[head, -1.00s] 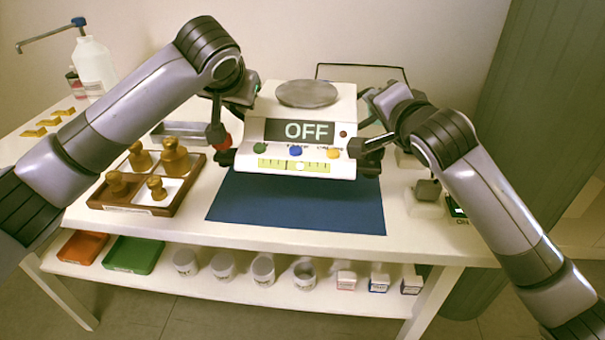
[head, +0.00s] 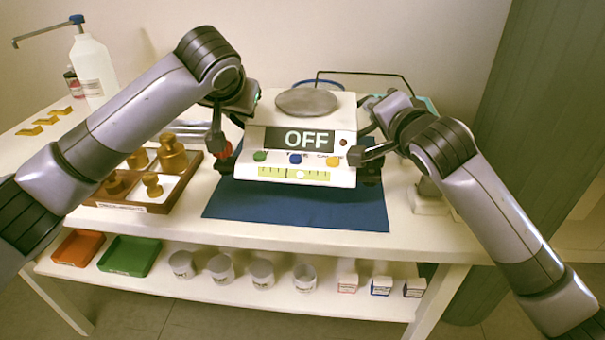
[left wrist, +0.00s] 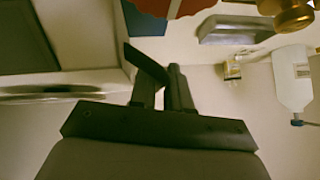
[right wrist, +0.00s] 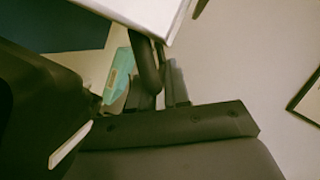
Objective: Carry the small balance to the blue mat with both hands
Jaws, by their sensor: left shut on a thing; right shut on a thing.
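The small balance (head: 300,137) is white, with a round grey pan on top, a dark display reading OFF and coloured buttons. In the head view it is between my two grippers, roughly level, over the back part of the blue mat (head: 290,208). I cannot tell whether its underside touches the mat. My left gripper (head: 220,152) is shut on its left side and my right gripper (head: 368,156) on its right side. The fingertips are partly hidden in the head view. The left wrist view shows the left fingers (left wrist: 160,80); the right wrist view shows the right fingers (right wrist: 160,80) beside the white body.
A wooden tray (head: 132,207) of brass weights stands close left of the mat. A white bottle (head: 93,70) is at the back left. A white block (head: 430,203) stands right of the mat. The front of the mat is clear. Cups and boxes sit on the lower shelf.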

